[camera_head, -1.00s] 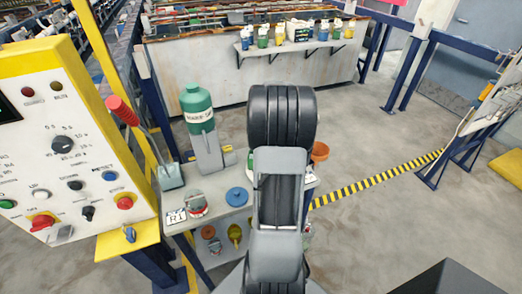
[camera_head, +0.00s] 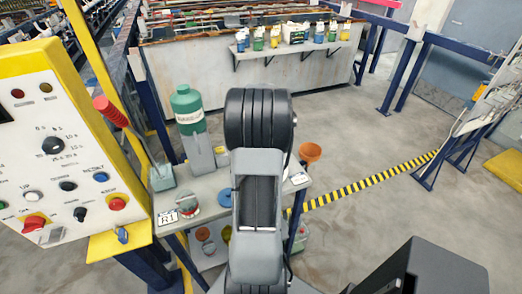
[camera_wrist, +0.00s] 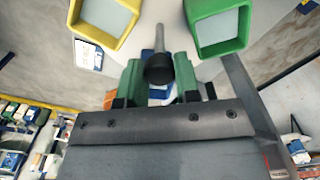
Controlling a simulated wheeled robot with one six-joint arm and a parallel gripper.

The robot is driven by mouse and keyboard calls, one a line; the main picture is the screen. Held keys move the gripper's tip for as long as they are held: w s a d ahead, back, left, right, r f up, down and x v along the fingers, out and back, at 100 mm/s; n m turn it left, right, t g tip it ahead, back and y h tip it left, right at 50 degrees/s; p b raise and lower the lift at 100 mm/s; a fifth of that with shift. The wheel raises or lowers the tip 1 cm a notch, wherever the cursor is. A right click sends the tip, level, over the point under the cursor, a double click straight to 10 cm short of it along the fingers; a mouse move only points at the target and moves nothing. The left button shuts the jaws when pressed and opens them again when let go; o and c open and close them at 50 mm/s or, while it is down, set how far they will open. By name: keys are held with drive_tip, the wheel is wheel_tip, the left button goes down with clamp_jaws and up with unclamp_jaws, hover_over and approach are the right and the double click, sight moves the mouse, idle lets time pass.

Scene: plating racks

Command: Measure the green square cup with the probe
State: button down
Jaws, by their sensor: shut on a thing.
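In the wrist view the green square cup (camera_wrist: 216,30) is at the top right, its open mouth facing the camera. A yellow square cup (camera_wrist: 104,20) is at the top left. My gripper (camera_wrist: 158,82) is shut on the probe (camera_wrist: 159,68), a dark round body with a thin grey rod. The rod points up the picture, between the two cups and apart from the green one. Green blocks flank the probe at the jaws. In the head view my own arm hides the gripper, the probe and both square cups.
A small bench (camera_head: 212,186) holds a green-capped bottle (camera_head: 188,108), a label card and an orange cup (camera_head: 310,152).

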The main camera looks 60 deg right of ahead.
drive_tip(key=shift+d+r, duration=0.1)
drive_tip(key=c, duration=0.8)
unclamp_jaws()
wheel_tip(320, 180, up, 14)
drive_tip(key=shift+f+b, duration=0.15)
drive_tip(key=shift+b, duration=0.2)
